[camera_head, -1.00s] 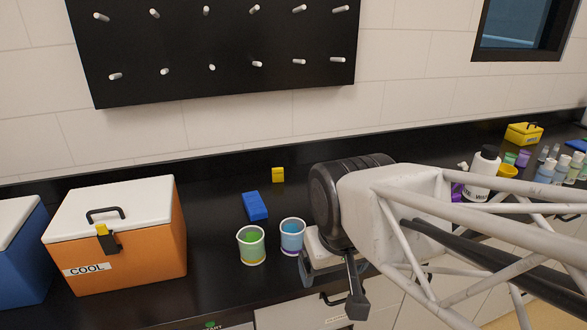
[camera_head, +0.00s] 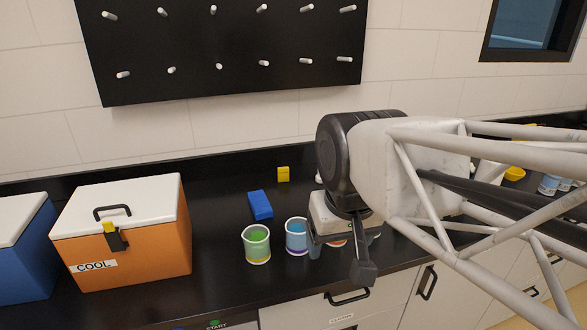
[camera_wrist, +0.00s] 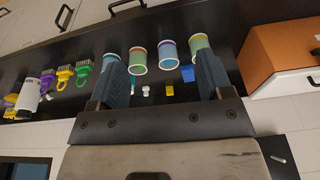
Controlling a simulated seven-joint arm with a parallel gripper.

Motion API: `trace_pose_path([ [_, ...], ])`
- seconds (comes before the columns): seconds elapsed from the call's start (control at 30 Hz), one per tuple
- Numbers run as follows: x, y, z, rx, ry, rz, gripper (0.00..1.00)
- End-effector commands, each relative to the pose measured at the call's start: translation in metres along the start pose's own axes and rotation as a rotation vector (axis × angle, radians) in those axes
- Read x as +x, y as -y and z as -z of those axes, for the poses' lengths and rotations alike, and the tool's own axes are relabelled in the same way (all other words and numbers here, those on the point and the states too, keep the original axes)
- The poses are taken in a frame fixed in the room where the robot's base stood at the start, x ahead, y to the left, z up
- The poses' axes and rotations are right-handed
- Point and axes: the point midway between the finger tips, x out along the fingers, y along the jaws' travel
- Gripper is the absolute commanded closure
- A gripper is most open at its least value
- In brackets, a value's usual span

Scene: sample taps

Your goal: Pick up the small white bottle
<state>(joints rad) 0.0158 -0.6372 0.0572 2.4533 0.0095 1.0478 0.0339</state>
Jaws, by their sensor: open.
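A small white bottle (camera_wrist: 146,91) stands on the black bench in the wrist view, between my two fingers in the picture and past their tips. In the head view only a sliver of a small white thing (camera_head: 319,178) shows beside my wrist; I cannot tell if it is the same bottle. My gripper (camera_wrist: 160,65) is open and empty, its dark blue fingers spread wide. In the head view my gripper (camera_head: 338,252) hangs over the bench near the beakers.
A green beaker (camera_head: 256,245) and a blue beaker (camera_head: 297,236) stand near the front edge by my gripper. A blue block (camera_head: 260,205) and yellow block (camera_head: 283,174) lie behind. An orange cooler (camera_head: 135,240) is left. A larger white bottle (camera_wrist: 28,98) stands farther along.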

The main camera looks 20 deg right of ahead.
Motion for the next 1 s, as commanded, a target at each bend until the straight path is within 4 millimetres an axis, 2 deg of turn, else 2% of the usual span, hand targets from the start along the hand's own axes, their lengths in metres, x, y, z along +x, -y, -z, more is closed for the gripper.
trace_pose_path([
  [0.27, -0.006, 0.002, 0.034, 0.131, 0.036, 0.055, 0.27],
  [0.37, -0.008, 0.003, 0.054, 0.206, 0.059, 0.086, 0.27],
  [0.67, -0.011, 0.0, 0.125, 0.467, 0.143, 0.196, 0.27],
  [1.0, -0.006, -0.013, 0.21, 0.755, 0.245, 0.319, 0.27],
])
